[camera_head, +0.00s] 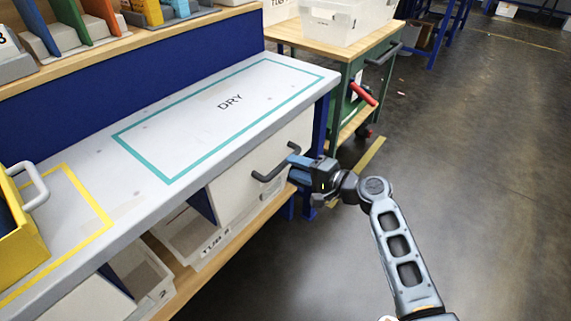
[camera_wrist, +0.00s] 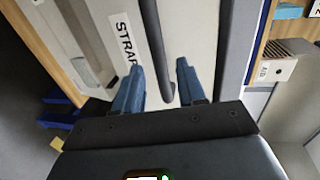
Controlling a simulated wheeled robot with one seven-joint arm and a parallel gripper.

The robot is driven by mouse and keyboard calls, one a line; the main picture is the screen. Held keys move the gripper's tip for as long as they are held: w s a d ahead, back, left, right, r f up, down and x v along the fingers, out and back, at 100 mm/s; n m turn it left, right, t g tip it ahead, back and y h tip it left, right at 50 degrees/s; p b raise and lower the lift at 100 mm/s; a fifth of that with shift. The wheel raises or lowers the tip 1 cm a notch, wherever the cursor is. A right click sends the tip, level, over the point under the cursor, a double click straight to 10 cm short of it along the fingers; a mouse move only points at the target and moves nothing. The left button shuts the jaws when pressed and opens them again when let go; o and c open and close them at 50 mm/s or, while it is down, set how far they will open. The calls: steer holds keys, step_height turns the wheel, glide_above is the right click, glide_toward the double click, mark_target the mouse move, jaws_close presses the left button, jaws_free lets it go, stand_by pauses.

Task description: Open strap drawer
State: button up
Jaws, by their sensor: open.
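The strap drawer (camera_head: 240,186) has a pale front under the right end of the workbench and looks shut. Its dark bar handle (camera_head: 266,178) sticks out from the front. In the wrist view the drawer's white STRAP label (camera_wrist: 124,42) is partly covered by a finger. My gripper (camera_head: 297,164) is at the handle's right end in the head view. In the wrist view its two blue fingers (camera_wrist: 158,66) are open, one on each side of the dark handle (camera_wrist: 152,30). I cannot tell whether either finger touches the handle.
The workbench top (camera_head: 222,140) with a teal DRY outline is clear above the drawer. A yellow bin (camera_head: 24,240) stands at the left. Pale bins (camera_head: 192,238) sit on the lower shelf. A green cart (camera_head: 345,80) stands behind; the floor to the right is open.

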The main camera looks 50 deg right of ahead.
mark_target(284, 164)
steer(key=shift+x, duration=2.35)
jaws_close()
